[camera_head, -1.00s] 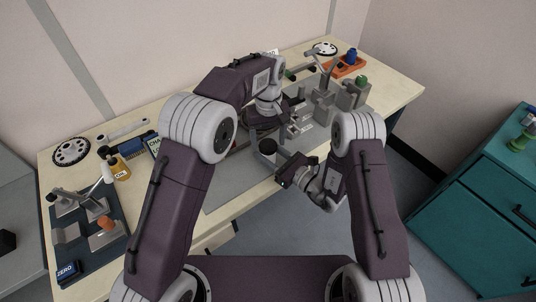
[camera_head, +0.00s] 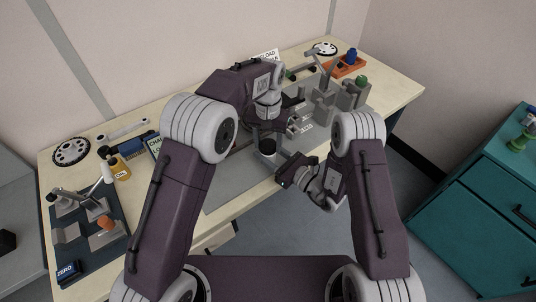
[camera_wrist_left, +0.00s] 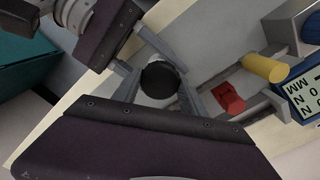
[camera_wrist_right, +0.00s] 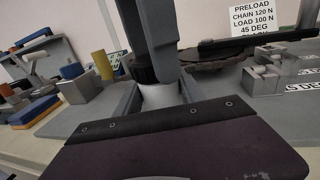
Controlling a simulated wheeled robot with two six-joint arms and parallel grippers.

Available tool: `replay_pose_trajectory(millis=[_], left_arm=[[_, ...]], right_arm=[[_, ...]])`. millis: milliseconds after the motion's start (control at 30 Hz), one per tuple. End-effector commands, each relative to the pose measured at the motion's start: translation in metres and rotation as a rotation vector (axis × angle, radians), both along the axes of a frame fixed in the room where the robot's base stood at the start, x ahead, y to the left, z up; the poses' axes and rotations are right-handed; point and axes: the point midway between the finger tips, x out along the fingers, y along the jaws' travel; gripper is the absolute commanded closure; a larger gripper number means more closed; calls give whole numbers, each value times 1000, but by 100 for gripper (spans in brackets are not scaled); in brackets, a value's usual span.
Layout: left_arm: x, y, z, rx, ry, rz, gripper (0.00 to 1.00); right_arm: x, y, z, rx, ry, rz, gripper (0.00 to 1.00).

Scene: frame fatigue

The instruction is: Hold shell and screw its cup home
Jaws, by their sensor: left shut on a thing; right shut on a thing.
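The shell (camera_wrist_right: 160,97) is a pale upright cylinder, held between the fingers of my right gripper (camera_wrist_right: 158,100) in the right wrist view. The black cup (camera_wrist_left: 158,77) sits on top of the shell, seen end-on in the left wrist view; it also shows in the head view (camera_head: 267,146). My left gripper (camera_wrist_left: 160,88) comes from above with its fingers either side of the cup, shut on it. In the head view my right gripper (camera_head: 283,167) reaches in from the right at the bench's front edge. How deep the cup sits in the shell is hidden.
Grey fixture blocks (camera_head: 325,103) and an orange tray (camera_head: 348,67) stand at the back right. A dark tool tray (camera_head: 85,235) lies at the left. A red block (camera_wrist_left: 228,97) and yellow cylinder (camera_wrist_left: 265,68) lie close to the grippers. A preload sign (camera_wrist_right: 262,22) stands behind.

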Motion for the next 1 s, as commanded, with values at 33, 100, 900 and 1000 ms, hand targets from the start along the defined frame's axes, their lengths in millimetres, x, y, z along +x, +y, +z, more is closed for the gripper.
replay_pose_trajectory(millis=[33,100,900,1000], left_arm=[[0,0,0,0,0,-102,99],[0,0,0,0,0,-232,99],[1,0,36,-1,-4,-215,28],[1,0,44,-1,-3,-215,28]], right_arm=[[0,0,0,0,0,0,100],[0,0,0,0,0,0,100],[0,0,0,0,0,0,100],[0,0,0,0,0,0,100]])
